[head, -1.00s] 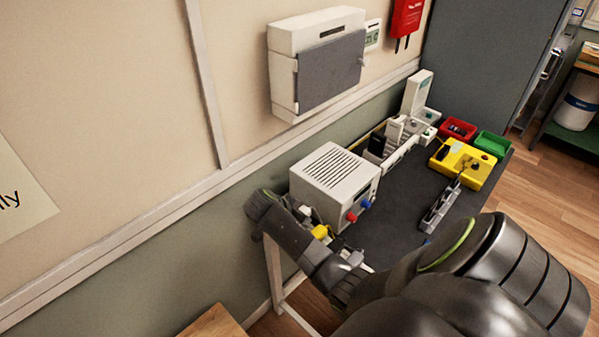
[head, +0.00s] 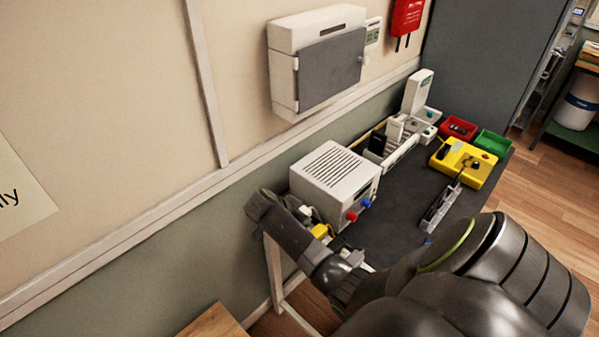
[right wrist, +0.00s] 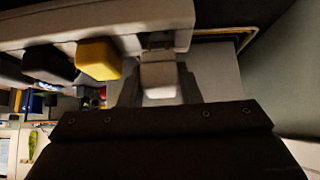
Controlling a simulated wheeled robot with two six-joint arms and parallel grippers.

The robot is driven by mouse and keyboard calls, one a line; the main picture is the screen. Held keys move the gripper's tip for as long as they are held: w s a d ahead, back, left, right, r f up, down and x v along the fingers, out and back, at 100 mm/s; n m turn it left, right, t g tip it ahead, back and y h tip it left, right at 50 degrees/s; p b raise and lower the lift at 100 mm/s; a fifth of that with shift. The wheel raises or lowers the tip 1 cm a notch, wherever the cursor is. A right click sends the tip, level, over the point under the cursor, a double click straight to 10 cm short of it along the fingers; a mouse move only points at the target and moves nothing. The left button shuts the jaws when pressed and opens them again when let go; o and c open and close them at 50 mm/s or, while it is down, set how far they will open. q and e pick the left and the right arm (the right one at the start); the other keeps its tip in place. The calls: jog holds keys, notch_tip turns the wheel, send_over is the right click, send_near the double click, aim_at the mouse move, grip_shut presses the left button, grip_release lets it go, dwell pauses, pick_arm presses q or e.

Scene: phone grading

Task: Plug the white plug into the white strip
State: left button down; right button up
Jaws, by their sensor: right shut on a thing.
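In the right wrist view, the white plug (right wrist: 160,76) is between the fingers of my right gripper (right wrist: 158,84), which is shut on it. The plug lines up with the white strip (right wrist: 120,20) near its right end. Its far end is at the strip's side; I cannot tell whether its pins are in a socket. A yellow plug (right wrist: 98,59) and a black plug (right wrist: 48,64) sit on the strip to the left. In the head view my right arm covers most of the strip, and the yellow plug (head: 320,231) shows beside the arm. My left gripper is not in view.
A white vented box (head: 335,172) with red and blue knobs stands next to my right arm on the dark bench (head: 395,215). A yellow device (head: 463,163), a red bin (head: 458,129) and a green bin (head: 492,144) are farther back. The wall is close behind.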

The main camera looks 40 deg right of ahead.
jog(key=shift+f+b, duration=0.5)
jog(key=shift+f, duration=0.35)
jog(key=shift+s+f, duration=0.15)
jog(key=shift+f, duration=0.15)
dwell(0.4)
jog(key=shift+a, duration=0.1)
